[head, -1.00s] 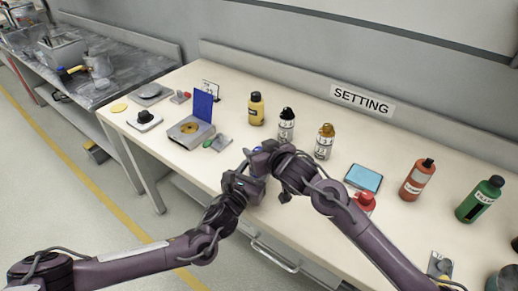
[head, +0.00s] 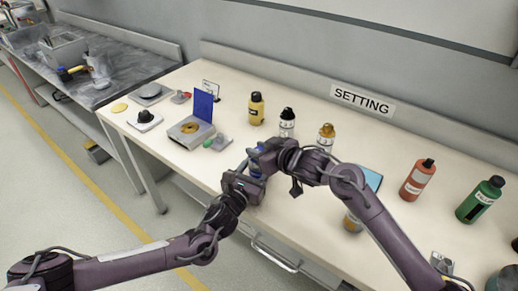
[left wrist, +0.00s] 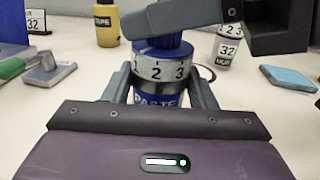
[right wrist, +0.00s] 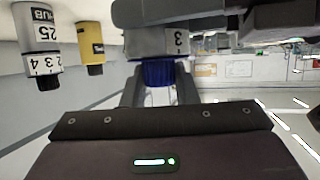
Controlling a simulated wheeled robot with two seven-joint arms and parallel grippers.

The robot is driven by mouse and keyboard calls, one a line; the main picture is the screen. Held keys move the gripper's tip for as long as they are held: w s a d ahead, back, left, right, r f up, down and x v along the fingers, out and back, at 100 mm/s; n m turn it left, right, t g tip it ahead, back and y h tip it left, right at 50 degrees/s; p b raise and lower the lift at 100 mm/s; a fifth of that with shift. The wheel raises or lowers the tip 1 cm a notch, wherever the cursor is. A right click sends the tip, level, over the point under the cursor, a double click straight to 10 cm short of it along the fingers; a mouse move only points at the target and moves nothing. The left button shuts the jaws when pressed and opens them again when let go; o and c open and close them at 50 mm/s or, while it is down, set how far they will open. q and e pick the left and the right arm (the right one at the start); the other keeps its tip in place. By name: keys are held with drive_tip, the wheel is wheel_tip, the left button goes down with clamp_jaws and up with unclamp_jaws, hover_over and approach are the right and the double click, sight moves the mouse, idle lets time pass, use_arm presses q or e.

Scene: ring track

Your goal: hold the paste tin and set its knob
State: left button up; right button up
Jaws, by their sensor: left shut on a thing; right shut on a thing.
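The paste tin (left wrist: 155,100) is blue, stands upright in the left wrist view and carries a white ring with 1, 2 and 3 showing. My left gripper (left wrist: 160,88) is shut on its body, one finger on each side. The blue ribbed knob (left wrist: 172,50) on top is partly covered by my right gripper. In the right wrist view my right gripper (right wrist: 158,90) is shut on the knob (right wrist: 158,74), with a 3 on the ring beyond it. In the head view my right gripper (head: 256,160) and left gripper (head: 246,182) meet and mostly hide the tin.
A sign reads SETTING (head: 362,100). A small number card (head: 210,88) stands behind a blue-lidded box (head: 190,130). A yellow bottle (head: 256,108), a black-capped tin (head: 286,122), an orange bottle (head: 416,180) and a green bottle (head: 481,200) stand on the pale table (head: 330,255).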

drive_tip(key=shift+d+n+g+y, duration=0.1)
drive_tip(key=shift+n+g+y, duration=1.5)
drive_tip(key=shift+n+g, duration=0.85)
drive_tip(key=shift+n, duration=0.25)
drive_tip(key=o, duration=1)
drive_tip(key=v, duration=1.2)
drive_tip(key=shift+w+f, duration=0.1)
